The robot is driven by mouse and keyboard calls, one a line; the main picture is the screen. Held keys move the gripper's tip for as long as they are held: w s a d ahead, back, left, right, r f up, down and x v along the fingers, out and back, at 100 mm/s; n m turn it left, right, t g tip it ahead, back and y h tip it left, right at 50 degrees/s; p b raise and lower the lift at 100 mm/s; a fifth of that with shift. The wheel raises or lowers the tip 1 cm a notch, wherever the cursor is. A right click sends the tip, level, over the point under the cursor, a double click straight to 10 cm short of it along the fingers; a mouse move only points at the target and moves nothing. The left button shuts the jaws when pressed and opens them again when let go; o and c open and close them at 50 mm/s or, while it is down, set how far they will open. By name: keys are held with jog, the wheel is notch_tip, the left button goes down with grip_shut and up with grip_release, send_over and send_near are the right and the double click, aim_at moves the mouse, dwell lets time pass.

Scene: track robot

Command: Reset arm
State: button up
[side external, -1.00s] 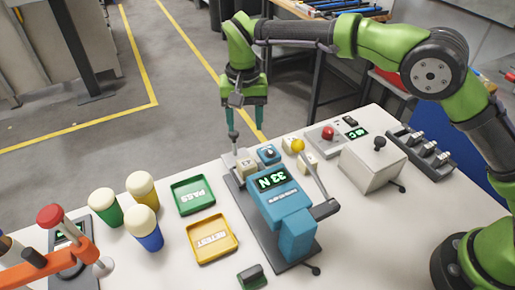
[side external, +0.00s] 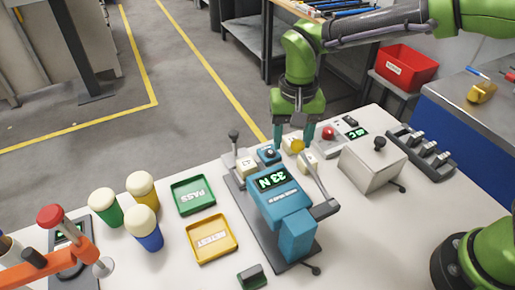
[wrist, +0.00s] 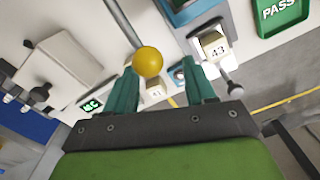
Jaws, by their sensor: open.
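A blue press-like tester (side external: 283,203) with a green display reading "33 N" stands on the white table. A grey lever arm (side external: 317,177) slants up from its side to a yellow ball knob (side external: 297,146); the knob also shows large in the wrist view (wrist: 148,61). My gripper (side external: 292,140) points down at the knob with its teal fingers spread. In the side view the knob appears between the fingers. In the wrist view the fingers (wrist: 163,80) are apart and the knob is nearer the left one; I cannot tell whether it touches.
Small white numbered blocks (side external: 246,165) and a blue button box (side external: 268,155) sit close by. A grey box with a black-knobbed stick (side external: 372,165) and a red button (side external: 327,132) stand to the right. Green PASS (side external: 193,195) and yellow RETEST (side external: 212,240) trays lie left.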

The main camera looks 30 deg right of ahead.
jog(key=s+d+r+n+t+y, duration=0.1)
jog(key=s+d+r+t, duration=0.2)
jog(key=s+d+r, duration=0.4)
jog(key=s+d+r+n+t+y, duration=0.15)
jog(key=d+r+t, duration=0.3)
jog(key=d, duration=0.45)
jog(key=s+d+m, duration=0.2)
jog(key=s, duration=0.4)
jog(key=shift+s+f, duration=0.3)
jog(key=shift+f, duration=0.1)
